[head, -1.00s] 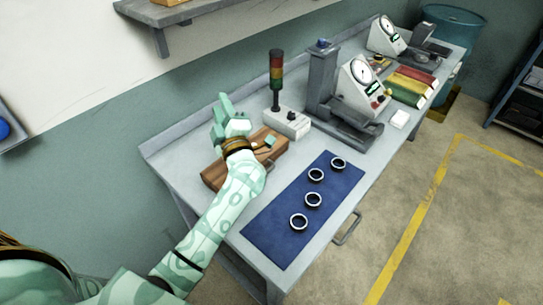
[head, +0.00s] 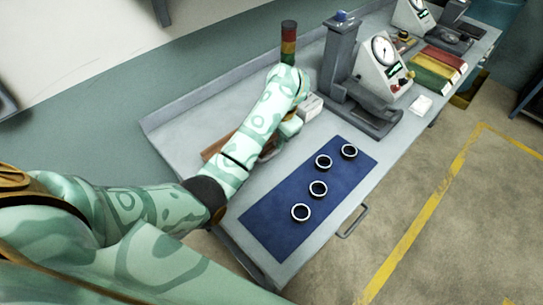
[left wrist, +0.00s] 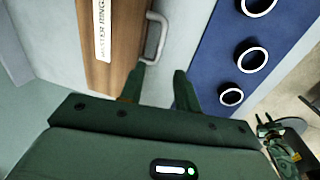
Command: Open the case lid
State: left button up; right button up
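The brown wooden case (head: 218,147) lies on the bench, mostly hidden behind my left arm in the head view. In the left wrist view the case (left wrist: 122,45) shows its wood face, a white label reading "MASTER RINGS" and a metal handle (left wrist: 158,30) on its edge. The lid looks closed. My left gripper (left wrist: 159,70) is open, fingers apart, with the handle just beyond the fingertips, nearer the left finger. In the head view the left gripper (head: 290,128) is partly hidden by its wrist. A green patterned part (left wrist: 280,145) at lower right may be my right gripper; its state is unclear.
A blue mat (head: 300,222) with several dark rings lies beside the case. A signal light (head: 288,42), a grey press stand (head: 340,65) and a dial gauge (head: 382,50) stand further along the bench. Bare bench (head: 180,125) shows behind the case.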

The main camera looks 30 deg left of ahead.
aim_at(270, 156)
pick_arm(q)
jog(key=f+b, duration=0.1)
jog(key=f, duration=0.1)
jog(key=a+f+b, duration=0.1)
jog(key=f, duration=0.2)
jog(key=f+b, duration=0.1)
jog(key=f, duration=0.2)
jog(key=shift+w+a+f, duration=0.25)
grip_shut()
